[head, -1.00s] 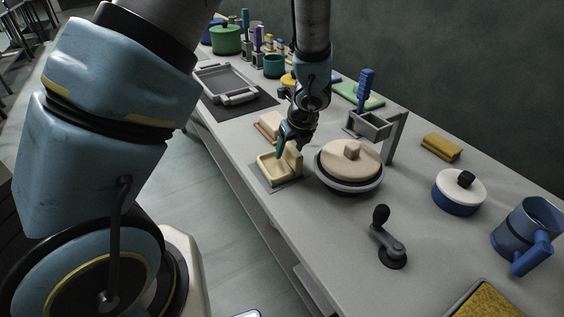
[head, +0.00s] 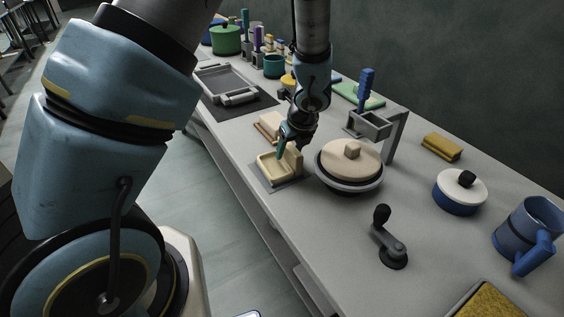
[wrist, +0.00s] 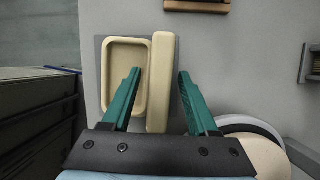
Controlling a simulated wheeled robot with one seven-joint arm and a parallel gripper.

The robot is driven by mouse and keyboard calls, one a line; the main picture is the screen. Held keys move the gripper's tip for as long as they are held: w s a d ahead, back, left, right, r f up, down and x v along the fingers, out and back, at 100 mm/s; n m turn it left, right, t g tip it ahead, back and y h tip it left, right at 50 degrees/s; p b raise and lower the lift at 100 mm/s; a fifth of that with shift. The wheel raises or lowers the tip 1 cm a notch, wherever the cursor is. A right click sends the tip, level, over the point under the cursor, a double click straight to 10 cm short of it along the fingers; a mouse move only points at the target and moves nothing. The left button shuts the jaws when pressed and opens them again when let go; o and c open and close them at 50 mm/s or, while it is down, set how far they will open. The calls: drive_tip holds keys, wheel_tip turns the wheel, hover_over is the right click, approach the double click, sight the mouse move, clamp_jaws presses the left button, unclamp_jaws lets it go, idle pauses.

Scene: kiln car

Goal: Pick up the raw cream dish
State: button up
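The raw cream dish (head: 268,170) sits on a grey mat at the table's near edge. In the wrist view it shows as a shallow rectangular tray (wrist: 124,84) with a raised rim and a thick upright slab (wrist: 162,90) along its right side. My gripper (wrist: 160,75) is open, with one green finger over the tray's hollow and the other to the right of the slab. No contact is visible. In the head view my gripper (head: 283,150) is just above the dish and partly hides it.
A round pot with a cream lid (head: 350,160) stands close to the right of the dish. A wooden-coloured block (head: 268,124) lies behind it. A grey stand with a blue-handled tool (head: 366,90) is farther back.

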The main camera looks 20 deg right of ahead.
clamp_jaws()
drive_tip(key=shift+r, duration=0.1)
idle(0.5)
